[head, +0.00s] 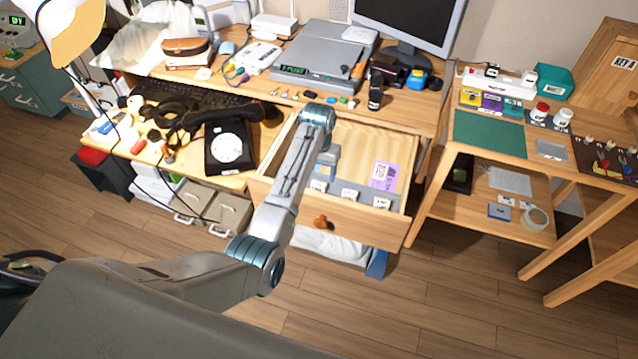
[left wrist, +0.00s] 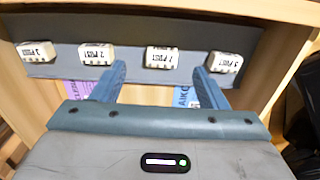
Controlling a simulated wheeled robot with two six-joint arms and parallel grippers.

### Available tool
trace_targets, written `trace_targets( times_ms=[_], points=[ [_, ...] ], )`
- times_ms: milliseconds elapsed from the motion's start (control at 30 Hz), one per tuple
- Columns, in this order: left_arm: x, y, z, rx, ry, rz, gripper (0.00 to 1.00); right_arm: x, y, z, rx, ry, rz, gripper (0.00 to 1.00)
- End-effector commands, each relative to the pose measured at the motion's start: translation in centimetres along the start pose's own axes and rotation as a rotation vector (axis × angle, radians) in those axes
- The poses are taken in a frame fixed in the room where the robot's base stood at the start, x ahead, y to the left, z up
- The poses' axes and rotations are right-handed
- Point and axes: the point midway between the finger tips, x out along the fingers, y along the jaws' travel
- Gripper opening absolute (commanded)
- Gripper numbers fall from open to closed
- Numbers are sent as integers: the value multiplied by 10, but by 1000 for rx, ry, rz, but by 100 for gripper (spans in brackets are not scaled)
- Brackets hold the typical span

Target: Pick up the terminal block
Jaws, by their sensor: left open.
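Several small white terminal blocks with black "POST" labels sit in a row on a grey strip inside the open wooden drawer (head: 372,222). In the left wrist view one block (left wrist: 162,57) lies between my open fingers, a little beyond the tips. Others are at the far left (left wrist: 38,51), just left of my left finger (left wrist: 96,54), and at the right (left wrist: 225,62). The head view shows blocks in the drawer too (head: 350,194). My left gripper (left wrist: 158,72) is open and empty, pointing into the drawer; in the head view it is partly hidden by my arm.
Drawer walls surround the row closely. A purple card (head: 384,176) lies in the drawer; a blue card (left wrist: 185,96) shows behind my right finger. A black dial phone (head: 229,146) stands on the desk at left. A side table with a green mat (head: 490,134) stands at right.

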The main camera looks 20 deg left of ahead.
Motion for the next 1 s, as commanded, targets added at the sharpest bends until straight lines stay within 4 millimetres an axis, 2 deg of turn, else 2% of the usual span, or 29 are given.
trace_targets(
  times_ms=[167,533,833,867,1000],
  points=[
    [13,0,0,0,-1,0,67,-2,0,9,-1,-10,0,0],
    [58,-4,-8,0,-1,0,67,-5,0,-13,2,19,-1,0],
    [64,-4,-8,0,1,0,67,-5,-4,-8,3,12,-5,0],
    [64,-4,-8,0,1,0,65,-5,-4,-7,3,11,-5,0],
    [64,-4,-8,0,1,0,38,-5,-4,-4,3,6,-5,0]
  ],
)
